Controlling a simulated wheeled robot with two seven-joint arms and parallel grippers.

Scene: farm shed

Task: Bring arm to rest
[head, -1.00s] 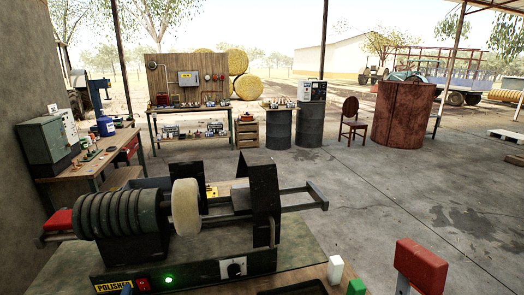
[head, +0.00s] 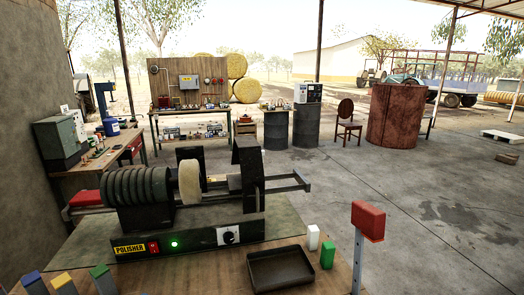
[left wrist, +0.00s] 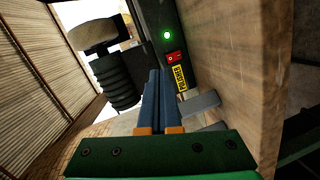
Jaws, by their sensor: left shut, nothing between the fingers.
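My left gripper (left wrist: 161,76) shows in the left wrist view, with its two blue fingers side by side and shut, nothing between them. It points toward the polisher, whose ribbed dark body (left wrist: 116,82), red switch (left wrist: 175,57) and green lamp (left wrist: 167,35) lie beyond the fingertips. I see no contact, but the gap is hard to judge. In the head view the polisher (head: 140,186) stands on the bench with its pale wheel (head: 189,181) and lit green lamp. Neither of my grippers can be made out in the head view.
A dark tray (head: 281,268) lies on the bench, with white (head: 313,237) and green (head: 328,255) blocks beside it. Colour-topped blocks (head: 101,279) stand front left. A red block tops a post (head: 368,222) at right. Open concrete floor (head: 440,195) spreads beyond.

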